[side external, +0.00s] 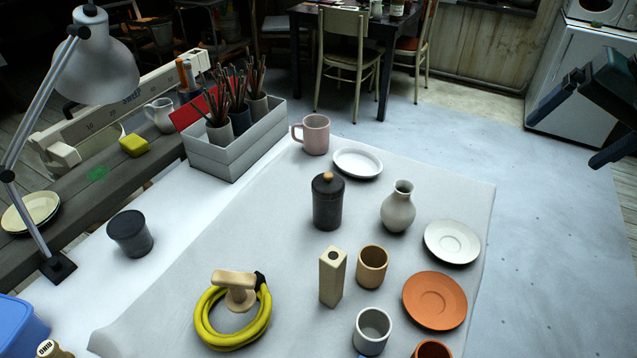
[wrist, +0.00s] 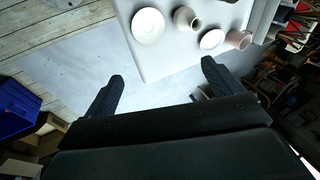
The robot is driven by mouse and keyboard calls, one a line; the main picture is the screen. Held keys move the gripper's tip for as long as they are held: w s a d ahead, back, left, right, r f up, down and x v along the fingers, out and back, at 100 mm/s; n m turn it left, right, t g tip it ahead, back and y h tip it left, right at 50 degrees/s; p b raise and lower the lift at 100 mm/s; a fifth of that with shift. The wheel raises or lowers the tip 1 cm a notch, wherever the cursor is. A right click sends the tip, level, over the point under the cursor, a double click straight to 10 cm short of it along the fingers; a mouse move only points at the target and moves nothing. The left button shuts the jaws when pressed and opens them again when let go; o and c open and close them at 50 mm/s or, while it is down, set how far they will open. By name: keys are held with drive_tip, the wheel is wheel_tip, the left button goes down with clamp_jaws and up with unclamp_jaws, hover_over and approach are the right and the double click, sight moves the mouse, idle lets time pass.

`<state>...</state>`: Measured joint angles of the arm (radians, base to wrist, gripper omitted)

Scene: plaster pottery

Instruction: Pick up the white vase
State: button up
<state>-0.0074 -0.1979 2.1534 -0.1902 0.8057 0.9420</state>
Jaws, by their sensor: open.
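The white vase (side external: 398,212) stands upright on the pale table sheet, with a round body and a narrow neck. It also shows near the top of the wrist view (wrist: 184,20). My gripper (side external: 561,141) is at the right edge of the side view, open and empty, well to the right of the vase and beyond the table edge. In the wrist view my two dark fingers (wrist: 162,70) are spread apart with nothing between them. The vase lies ahead of the fingertips, clear of them.
A white saucer (side external: 452,242) sits close right of the vase and a white dish (side external: 357,163) behind it. A dark lidded jar (side external: 327,202) is to its left. A tan cup (side external: 372,266) and a terracotta saucer (side external: 435,300) are in front. The floor right of the table is clear.

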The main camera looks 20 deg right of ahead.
drive_tip(key=w+a+f+m+g+y, duration=0.1)
drive_tip(key=w+a+f+m, duration=0.15)
drive_tip(key=w, duration=0.25)
drive_tip(key=w+a+f+m, duration=0.1)
drive_tip(key=w+f+m, duration=0.25)
drive_tip(key=w, duration=0.25)
drive_tip(key=m+g+y, duration=0.1)
drive_tip(key=m+y, duration=0.1)
drive_tip(key=m, duration=0.6)
approach(398, 196)
drive_tip(key=shift+g+h, duration=0.3)
drive_tip(key=shift+w+a+f, duration=0.15)
drive_tip(key=shift+w+f, duration=0.25)
drive_tip(key=shift+f, duration=0.6)
drive_tip(key=shift+w+a+f, duration=0.15)
drive_tip(key=shift+w+f, duration=0.2)
drive_tip(key=shift+f, duration=0.65)
drive_tip(key=shift+w+a+f, duration=0.15)
drive_tip(key=shift+w+f, duration=0.25)
drive_tip(key=shift+f, duration=0.6)
drive_tip(key=shift+x, duration=2.6)
drive_tip(key=shift+a, duration=0.15)
drive_tip(key=shift+r, duration=0.1)
drive_tip(key=c, duration=1.2)
